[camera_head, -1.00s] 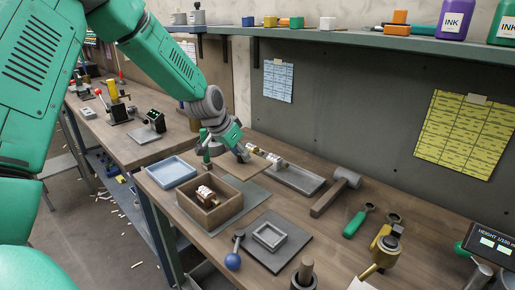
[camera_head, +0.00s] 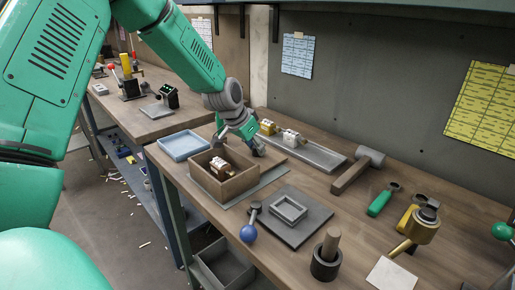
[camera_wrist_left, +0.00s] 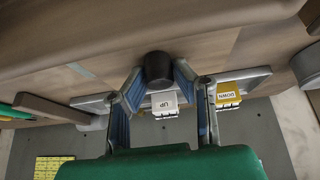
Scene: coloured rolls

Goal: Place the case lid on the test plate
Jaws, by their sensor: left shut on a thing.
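My left gripper (camera_head: 238,146) is low behind the open wooden case (camera_head: 212,188). In the left wrist view its fingers (camera_wrist_left: 160,88) are closed around a dark round knob (camera_wrist_left: 158,68). The knob stands against a brown wooden panel (camera_wrist_left: 150,22), which looks like the case lid. In the head view the lid is hard to tell from the bench. The case holds a small white and red part (camera_head: 221,167). A dark grey plate (camera_head: 312,226), probably the test plate, lies to its right with a pale square frame (camera_head: 289,210) on it. My right gripper is out of view.
A grey tray (camera_head: 322,158) behind holds white and yellow blocks marked UP and DOWN. A blue tray (camera_head: 184,145) is left of the case.

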